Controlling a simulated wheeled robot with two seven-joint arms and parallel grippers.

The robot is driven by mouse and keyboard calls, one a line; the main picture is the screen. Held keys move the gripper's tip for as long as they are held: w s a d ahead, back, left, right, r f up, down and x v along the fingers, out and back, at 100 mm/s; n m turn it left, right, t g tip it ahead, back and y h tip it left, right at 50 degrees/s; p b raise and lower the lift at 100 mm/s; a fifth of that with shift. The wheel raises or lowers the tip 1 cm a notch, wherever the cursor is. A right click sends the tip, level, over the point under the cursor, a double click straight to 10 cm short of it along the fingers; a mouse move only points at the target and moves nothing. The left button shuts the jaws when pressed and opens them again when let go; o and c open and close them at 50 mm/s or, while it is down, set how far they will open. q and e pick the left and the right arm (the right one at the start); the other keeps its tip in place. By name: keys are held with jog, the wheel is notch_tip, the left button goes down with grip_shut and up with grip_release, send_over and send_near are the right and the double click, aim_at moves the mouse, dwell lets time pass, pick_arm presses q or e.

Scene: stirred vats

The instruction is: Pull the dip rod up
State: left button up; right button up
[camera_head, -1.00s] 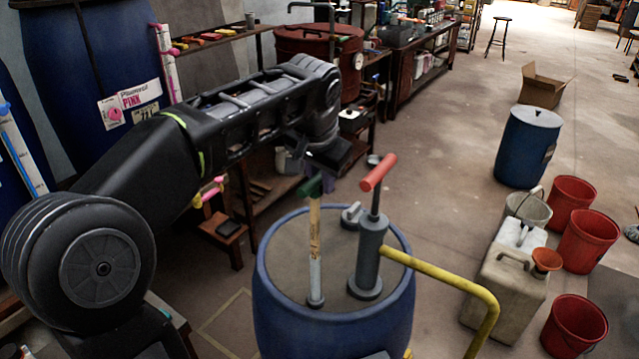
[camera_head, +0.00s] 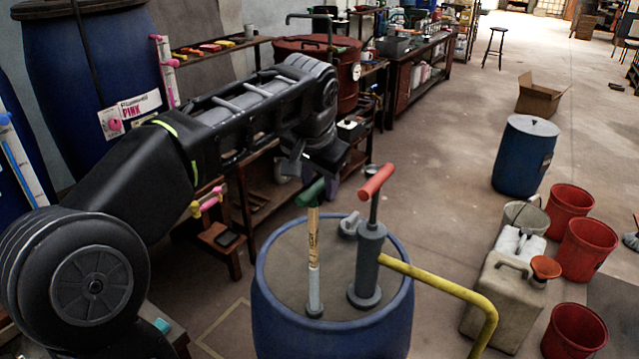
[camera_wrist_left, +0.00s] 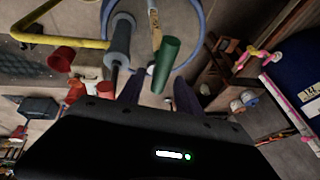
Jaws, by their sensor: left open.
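The dip rod stands upright in the top of a blue drum (camera_head: 330,335). It has a green handle (camera_head: 310,193), a light wooden-looking shaft (camera_head: 313,235) and a pale lower part (camera_head: 314,290). My left gripper (camera_head: 297,166) is open and empty, just above and behind the green handle in the head view. In the left wrist view, the green handle (camera_wrist_left: 167,62) shows ahead of the two dark fingers (camera_wrist_left: 158,92), across the gap between them. I cannot tell whether a finger touches it. My right gripper is not in view.
A grey hand pump (camera_head: 368,265) with a red handle (camera_head: 376,181) and yellow pipe (camera_head: 450,288) stands close right of the rod. A bung (camera_head: 349,224) sits behind. Red buckets (camera_head: 586,248), a canister (camera_head: 505,300) and another blue drum (camera_head: 525,155) stand right.

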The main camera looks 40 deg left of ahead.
pick_arm(q)
jog(key=v, duration=0.6)
jog(key=shift+r, duration=0.35)
jog(key=shift+s+d, duration=0.1)
jog(key=shift+s, duration=0.05)
